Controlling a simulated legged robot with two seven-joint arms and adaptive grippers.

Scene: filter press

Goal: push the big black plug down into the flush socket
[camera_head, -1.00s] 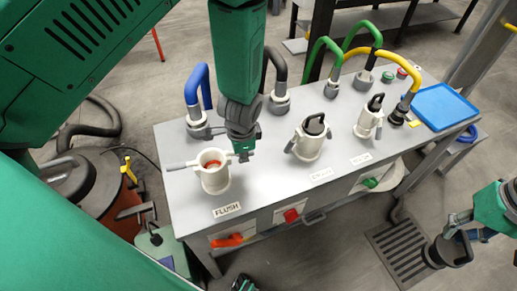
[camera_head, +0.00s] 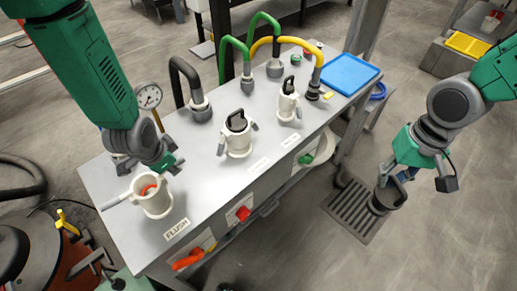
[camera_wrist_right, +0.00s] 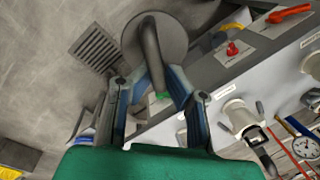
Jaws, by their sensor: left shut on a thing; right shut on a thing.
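The flush socket (camera_head: 157,204) is a white cup with an orange-red inside at the table's near left corner, above the FLUSH label (camera_head: 177,229). One of its side levers sticks out to the left. My left gripper (camera_head: 168,163) is shut at the socket's far right side, apparently on the other lever, which it hides. The big black plug (camera_head: 386,198) hangs in my right gripper (camera_head: 388,176), off the table's right side above the floor. In the right wrist view, my right gripper (camera_wrist_right: 160,82) is shut on the plug's handle, with the round plug (camera_wrist_right: 177,38) beyond.
Two white sockets with black-handled plugs (camera_head: 238,121) (camera_head: 289,87) stand along the grey table (camera_head: 205,180). Hoses rise behind them, and a blue tray (camera_head: 350,73) lies at the far end. A floor grate (camera_head: 352,214) lies below the plug.

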